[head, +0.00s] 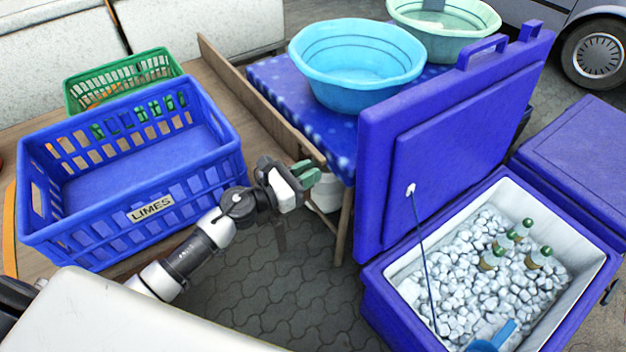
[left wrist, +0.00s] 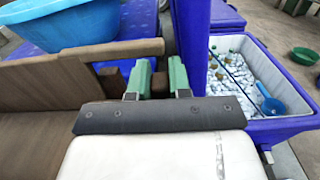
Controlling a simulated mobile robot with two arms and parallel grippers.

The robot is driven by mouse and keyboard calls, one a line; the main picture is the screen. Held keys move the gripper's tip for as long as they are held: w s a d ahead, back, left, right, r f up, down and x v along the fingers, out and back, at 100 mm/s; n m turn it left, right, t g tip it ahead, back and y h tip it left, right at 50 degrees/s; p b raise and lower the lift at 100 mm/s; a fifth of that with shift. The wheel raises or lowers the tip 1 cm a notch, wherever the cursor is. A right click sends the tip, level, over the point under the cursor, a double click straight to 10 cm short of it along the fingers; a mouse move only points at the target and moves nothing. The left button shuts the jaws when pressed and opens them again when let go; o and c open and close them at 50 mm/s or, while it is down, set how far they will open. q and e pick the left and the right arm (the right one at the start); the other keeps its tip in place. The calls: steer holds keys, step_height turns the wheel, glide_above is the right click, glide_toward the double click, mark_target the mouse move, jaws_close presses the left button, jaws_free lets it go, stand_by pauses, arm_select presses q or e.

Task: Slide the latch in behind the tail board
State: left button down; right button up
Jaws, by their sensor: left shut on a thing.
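The tail board (head: 262,105) is a long brown wooden board standing on edge between the blue crate's table and the tub table; in the left wrist view it (left wrist: 45,92) is at left. My left gripper (head: 305,174), with green fingers, is at the near end of this board. In the left wrist view the two fingers (left wrist: 161,80) close on a small dark brown wooden piece (left wrist: 160,86), which looks like the latch. Most of it is hidden by the fingers and gripper body, so I cannot tell whether it sits behind the board. My right gripper is not in view.
A blue LIMES crate (head: 150,228) and a green basket (head: 120,68) stand on the wooden surface at left. A light-blue tub (head: 355,62) stands beyond the board. An open blue cooler (head: 376,296) with ice and bottles is at right. Paving lies between.

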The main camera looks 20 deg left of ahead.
arm_select(q)
steer(key=shift+w+a+f, duration=0.15)
steer(key=shift+w+a, duration=0.35)
steer(key=shift+a, duration=0.2)
steer(key=shift+w+a, duration=0.1)
steer(key=shift+a, duration=0.05)
steer(key=shift+r, duration=0.25)
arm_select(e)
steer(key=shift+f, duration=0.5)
arm_select(q)
steer(key=c, duration=1)
jaws_free()
steer(key=shift+f, duration=0.1)
steer(key=shift+c, duration=0.2)
